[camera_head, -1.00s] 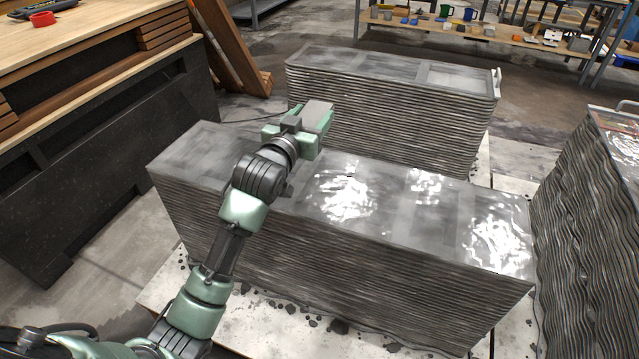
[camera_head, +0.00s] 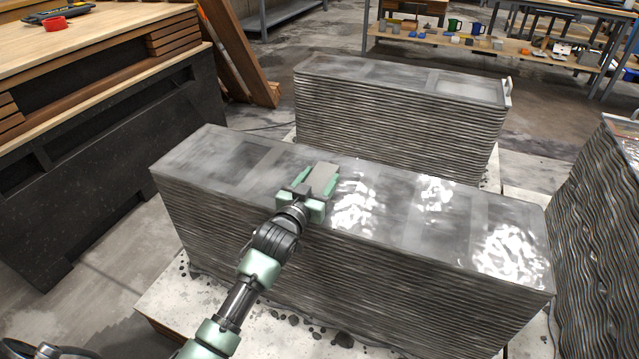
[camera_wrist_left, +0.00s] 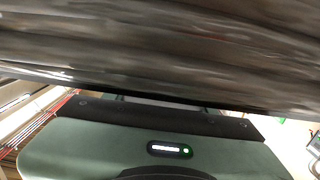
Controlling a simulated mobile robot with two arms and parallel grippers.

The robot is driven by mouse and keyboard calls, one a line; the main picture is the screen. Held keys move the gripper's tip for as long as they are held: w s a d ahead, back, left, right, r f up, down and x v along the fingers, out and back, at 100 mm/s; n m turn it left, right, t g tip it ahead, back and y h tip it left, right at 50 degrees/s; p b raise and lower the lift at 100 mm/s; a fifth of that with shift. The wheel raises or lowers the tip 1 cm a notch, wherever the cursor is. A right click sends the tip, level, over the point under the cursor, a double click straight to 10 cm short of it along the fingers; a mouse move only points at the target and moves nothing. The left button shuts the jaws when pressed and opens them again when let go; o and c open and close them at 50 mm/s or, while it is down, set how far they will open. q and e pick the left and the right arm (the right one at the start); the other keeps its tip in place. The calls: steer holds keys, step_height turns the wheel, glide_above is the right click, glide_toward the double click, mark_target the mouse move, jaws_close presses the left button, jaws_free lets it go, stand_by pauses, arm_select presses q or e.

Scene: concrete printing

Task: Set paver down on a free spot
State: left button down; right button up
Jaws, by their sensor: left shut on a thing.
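The paver (camera_head: 321,178) is a flat grey block held between the green fingers of my left gripper (camera_head: 312,186). My left gripper is shut on it, over the top of the near printed concrete wall (camera_head: 230,150), left of its middle. The paver is at or just above that surface; I cannot tell if it touches. In the left wrist view, my green gripper body (camera_wrist_left: 160,150) fills the bottom, and a blurred, ridged grey-brown surface (camera_wrist_left: 160,50) covers the top. The fingertips are hidden there. My right gripper is not in view.
The near wall's top has dull bare patches at left and shiny wet-looking patches (camera_head: 510,250) at right. A second printed wall (camera_head: 400,110) stands behind, and another (camera_head: 605,220) at right. A wooden-topped bench (camera_head: 100,50) stands at left. A shelf with small items (camera_head: 480,45) is behind.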

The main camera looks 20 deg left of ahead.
arm_select(q)
steer(key=shift+f, duration=0.1)
steer(key=shift+f, duration=0.1)
steer(key=c, duration=0.6)
jaws_free()
steer(key=shift+f, duration=0.15)
steer(key=shift+o, duration=0.5)
steer(key=shift+s, duration=0.1)
